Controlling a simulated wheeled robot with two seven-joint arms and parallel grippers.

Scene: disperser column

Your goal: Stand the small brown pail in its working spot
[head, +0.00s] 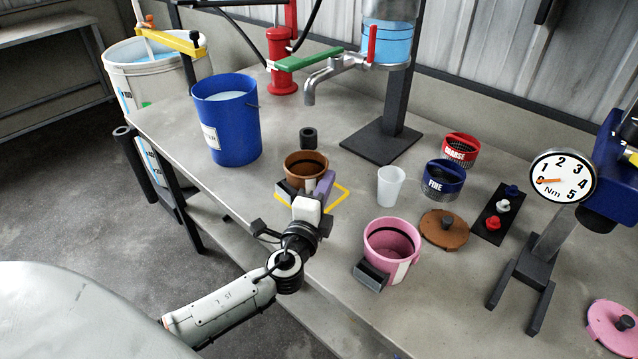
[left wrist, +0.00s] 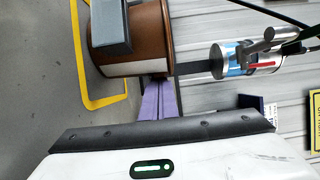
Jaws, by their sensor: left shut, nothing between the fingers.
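The small brown pail (head: 306,164) stands upright on the bench, with a grey block handle on its side. A yellow outline (head: 342,196) is marked on the bench at the pail; the gripper hides part of it, so I cannot tell whether the pail is fully inside. My left gripper (head: 325,186), with purple fingers, is shut and empty at the pail's near right side. In the left wrist view its fingers (left wrist: 158,100) point at the brown pail (left wrist: 150,30), close to or touching its wall. The yellow outline (left wrist: 82,60) also shows there. My right gripper is not in view.
A blue bucket (head: 228,130) stands behind left, a dark cylinder (head: 308,138) just behind the pail. A white cup (head: 390,186) and a pink pail (head: 391,250) stand to the right. A tap (head: 325,75) overhangs the bench. Sieves, a lid and a gauge (head: 563,177) are further right.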

